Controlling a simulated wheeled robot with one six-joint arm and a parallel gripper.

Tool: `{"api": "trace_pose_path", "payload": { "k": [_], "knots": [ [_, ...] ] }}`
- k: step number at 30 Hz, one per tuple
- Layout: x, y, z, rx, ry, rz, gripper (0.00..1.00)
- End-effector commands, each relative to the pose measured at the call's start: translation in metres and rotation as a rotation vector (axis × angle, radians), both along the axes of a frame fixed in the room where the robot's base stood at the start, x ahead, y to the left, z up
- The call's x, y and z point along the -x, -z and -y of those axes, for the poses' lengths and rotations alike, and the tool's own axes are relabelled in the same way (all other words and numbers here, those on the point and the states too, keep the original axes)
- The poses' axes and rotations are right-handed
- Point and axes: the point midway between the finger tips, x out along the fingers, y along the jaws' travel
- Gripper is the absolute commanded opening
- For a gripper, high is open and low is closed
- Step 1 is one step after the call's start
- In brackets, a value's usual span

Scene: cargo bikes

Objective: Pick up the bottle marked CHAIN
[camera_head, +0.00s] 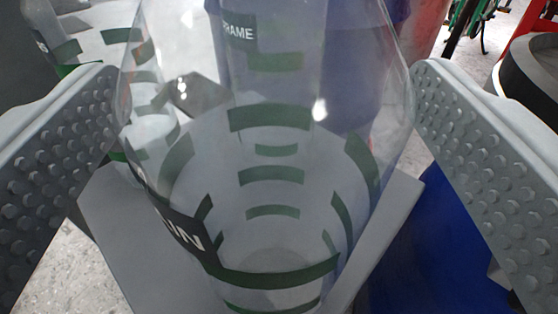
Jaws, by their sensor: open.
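A large clear bottle (270,215) with dark green bands stands close in front of the camera, between the open jaws of my gripper (268,78). A black label (185,228) on its lower left side shows only its last letters, which look like "IN"; the rest curves out of view. The left finger lies very near the bottle's left edge and the right finger near its right edge. Contact cannot be told.
Another clear bottle with green bands (100,40) stands at the upper left. A grey flat surface (105,205) lies under the near bottle. A blue surface (435,250) is at lower right. A dark round object (530,75) and red and green parts are at upper right.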

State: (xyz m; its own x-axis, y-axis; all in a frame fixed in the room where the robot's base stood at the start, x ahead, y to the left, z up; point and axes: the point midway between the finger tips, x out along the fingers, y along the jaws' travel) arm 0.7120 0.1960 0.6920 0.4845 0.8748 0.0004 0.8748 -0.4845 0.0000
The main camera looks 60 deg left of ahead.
Motion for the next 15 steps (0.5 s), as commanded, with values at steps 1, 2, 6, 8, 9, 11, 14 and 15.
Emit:
{"api": "trace_pose_path", "payload": {
  "k": [1,2,6,8,9,11,14,15],
  "knots": [
    [-0.004,0.001,-0.007,0.001,-0.003,0.0,0.87],
    [-0.005,0.001,-0.011,0.001,-0.004,0.0,0.87],
    [-0.012,0.0,-0.021,0.0,-0.001,0.0,0.87],
    [-0.012,0.0,-0.022,0.0,-0.001,0.0,0.87],
    [-0.012,0.0,-0.022,0.0,-0.001,0.0,0.87],
    [-0.012,0.0,-0.022,0.0,0.0,0.0,0.87],
    [-0.012,0.0,-0.022,0.0,0.0,0.0,0.78],
    [-0.012,0.0,-0.022,0.0,0.0,0.0,0.7]
  ]
}}
